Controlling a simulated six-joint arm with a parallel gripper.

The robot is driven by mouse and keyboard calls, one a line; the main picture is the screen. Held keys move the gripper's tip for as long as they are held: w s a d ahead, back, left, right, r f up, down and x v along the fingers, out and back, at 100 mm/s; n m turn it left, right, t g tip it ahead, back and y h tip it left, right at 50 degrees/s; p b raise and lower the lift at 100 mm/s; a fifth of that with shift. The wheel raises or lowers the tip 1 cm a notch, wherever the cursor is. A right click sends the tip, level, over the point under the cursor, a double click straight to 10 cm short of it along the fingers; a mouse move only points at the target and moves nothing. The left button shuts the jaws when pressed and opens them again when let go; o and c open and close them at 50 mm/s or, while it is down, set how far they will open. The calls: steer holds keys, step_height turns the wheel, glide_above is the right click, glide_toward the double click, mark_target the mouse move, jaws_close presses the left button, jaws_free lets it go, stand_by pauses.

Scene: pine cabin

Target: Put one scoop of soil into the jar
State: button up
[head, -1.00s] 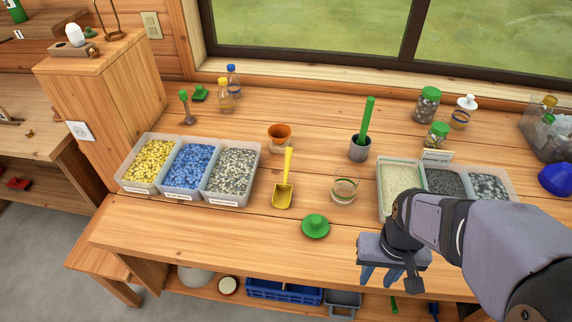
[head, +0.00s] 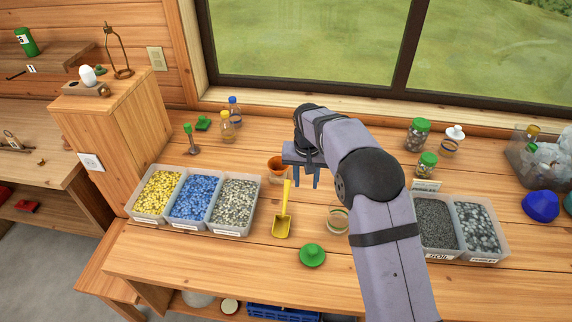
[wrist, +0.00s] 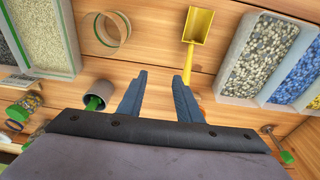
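The yellow scoop (head: 282,221) lies on the bench with its handle toward the window. It also shows in the wrist view (wrist: 198,27). The open glass jar (head: 337,221) stands to its right, partly beside my arm, and shows in the wrist view (wrist: 106,34). A green lid (head: 312,255) lies in front of the jar. The bin labelled SOIL (head: 437,222) holds dark grains, right of my arm. My gripper (head: 305,180) is open and empty above the bench, behind the scoop; in the wrist view its two fingers (wrist: 160,77) are apart with nothing between them.
Bins of yellow, blue and grey pebbles (head: 236,203) stand left of the scoop. A terracotta pot (head: 275,163) is partly hidden by my gripper. A grey cup with a green handle (wrist: 98,96) shows in the wrist view. Lidded jars (head: 417,133) stand near the window.

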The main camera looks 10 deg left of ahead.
steer(key=p, duration=0.2)
glide_toward(287, 186)
steer(key=shift+s+f, duration=0.1)
steer(key=shift+f, duration=0.55)
steer(key=shift+f, duration=0.1)
steer(key=f+b, duration=0.1)
steer(key=f, duration=0.1)
steer(key=w+f+b, duration=0.1)
steer(key=f+b, duration=0.1)
steer(key=f, duration=0.1)
steer(key=f+b, duration=0.2)
steer(key=f, duration=0.1)
steer(key=shift+w+f, duration=0.15)
steer(key=shift+w, duration=0.15)
steer(key=shift+r, duration=0.35)
steer(key=c, duration=0.5)
jaws_close()
steer(key=shift+r+p, duration=2.05)
steer(key=shift+r, duration=1)
